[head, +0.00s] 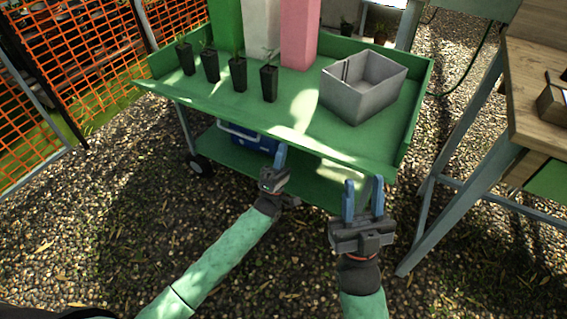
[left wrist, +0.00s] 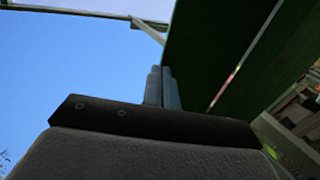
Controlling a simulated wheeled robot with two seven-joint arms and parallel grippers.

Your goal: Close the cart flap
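The green cart flap (head: 215,109) runs along the near side of the cart's top tray. It is folded outward, not standing up like the side walls. My left gripper (head: 280,154) is just below the flap's outer edge, fingers pointing up and pressed together with nothing visible between them. In the left wrist view, the closed fingers (left wrist: 162,86) point up beside a dark green panel (left wrist: 208,50), which looks like the flap's underside. I cannot tell if they touch it. My right gripper (head: 363,192) is open and empty, near the flap's right end.
Several black plant pots (head: 238,75), a grey box (head: 362,86) and tall blocks (head: 300,35) stand on the tray. A blue crate (head: 237,139) sits on the lower shelf (head: 318,185). A wooden table (head: 530,95) stands right; an orange fence (head: 60,60) left.

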